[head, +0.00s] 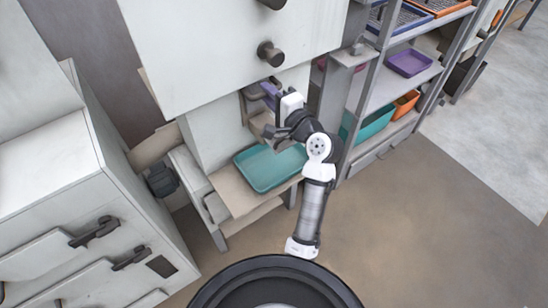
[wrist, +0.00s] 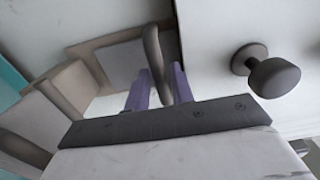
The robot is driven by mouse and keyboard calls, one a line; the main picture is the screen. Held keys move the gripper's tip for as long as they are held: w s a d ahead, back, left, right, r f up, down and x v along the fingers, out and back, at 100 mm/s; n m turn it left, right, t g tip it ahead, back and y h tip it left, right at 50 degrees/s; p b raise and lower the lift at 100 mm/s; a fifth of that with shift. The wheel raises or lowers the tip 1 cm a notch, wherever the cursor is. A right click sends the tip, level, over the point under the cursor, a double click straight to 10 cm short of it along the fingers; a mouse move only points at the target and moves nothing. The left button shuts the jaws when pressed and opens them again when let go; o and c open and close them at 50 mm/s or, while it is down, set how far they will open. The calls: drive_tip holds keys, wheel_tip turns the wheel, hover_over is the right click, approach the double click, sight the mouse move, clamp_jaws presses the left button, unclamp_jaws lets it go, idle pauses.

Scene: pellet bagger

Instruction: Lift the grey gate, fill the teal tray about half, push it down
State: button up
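The teal tray (head: 268,168) lies on a beige shelf below the machine's outlet, and its visible floor looks empty. My gripper (head: 270,92) is at the outlet, above and behind the tray. In the wrist view its purple fingers (wrist: 160,85) stand on both sides of a curved grey handle (wrist: 152,48), with little or no gap, and look shut on it. I take the handle to belong to the grey gate. A light grey plate (wrist: 121,61) with beige edges shows behind it. In the head view my arm hides part of the outlet and the tray's right end.
Dark round knobs (head: 270,53) stick out of the white machine above; one is close to the right of my fingers in the wrist view (wrist: 274,77). A rack (head: 392,90) with coloured trays stands to the right, a white cabinet (head: 75,215) to the left. Open floor (head: 440,230) lies right.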

sight(262, 74)
clamp_jaws()
drive_tip(key=shift+r+p, duration=2.4)
drive_tip(key=shift+r, duration=0.25)
drive_tip(key=shift+f, duration=0.25)
idle(4.7)
